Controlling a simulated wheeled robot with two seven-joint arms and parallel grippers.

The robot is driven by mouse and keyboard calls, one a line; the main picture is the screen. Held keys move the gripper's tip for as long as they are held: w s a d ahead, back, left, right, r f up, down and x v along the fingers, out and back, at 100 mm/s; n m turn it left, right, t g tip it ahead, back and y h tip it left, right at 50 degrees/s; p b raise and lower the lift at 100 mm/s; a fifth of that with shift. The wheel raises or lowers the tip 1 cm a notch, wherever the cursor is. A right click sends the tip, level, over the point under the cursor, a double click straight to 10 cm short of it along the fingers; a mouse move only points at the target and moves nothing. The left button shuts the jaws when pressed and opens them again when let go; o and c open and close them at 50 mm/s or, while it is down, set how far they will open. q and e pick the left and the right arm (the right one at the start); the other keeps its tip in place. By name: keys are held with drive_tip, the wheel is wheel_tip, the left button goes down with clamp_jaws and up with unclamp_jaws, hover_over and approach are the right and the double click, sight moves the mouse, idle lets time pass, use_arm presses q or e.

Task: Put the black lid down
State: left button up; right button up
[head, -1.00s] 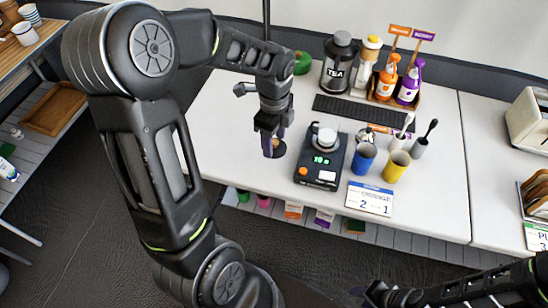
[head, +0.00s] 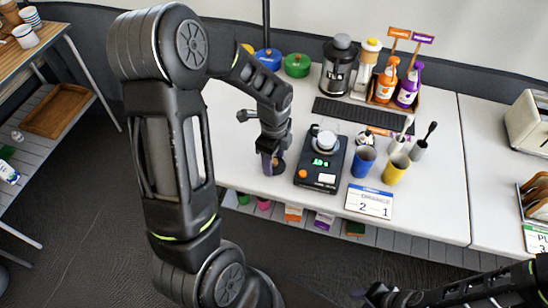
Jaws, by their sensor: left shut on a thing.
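My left gripper (head: 271,165) points down over the front part of the white counter, left of the scale. It is shut on the black lid (head: 280,167), a small dark disc that shows partly beside the fingers. The lid is at or just above the counter top; I cannot tell if it touches. My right gripper (head: 378,294) is low at the bottom right, in front of the counter, and its fingers are too dark to read.
A black scale (head: 317,181) with a white container (head: 327,140) stands close right of my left gripper. Blue (head: 268,58) and green (head: 297,65) pots stand behind. The counter's left part is clear.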

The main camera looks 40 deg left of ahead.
sight(274, 161)
use_arm(q)
drive_tip(key=shift+f, duration=0.2)
drive_tip(key=o, duration=1.3)
drive_tip(key=shift+r, duration=0.1)
drive_tip(key=shift+r, duration=0.1)
wheel_tip(274, 161, up, 12)
drive_tip(key=shift+r+b, duration=0.1)
drive_tip(key=shift+b, duration=0.2)
drive_tip(key=shift+s, duration=0.1)
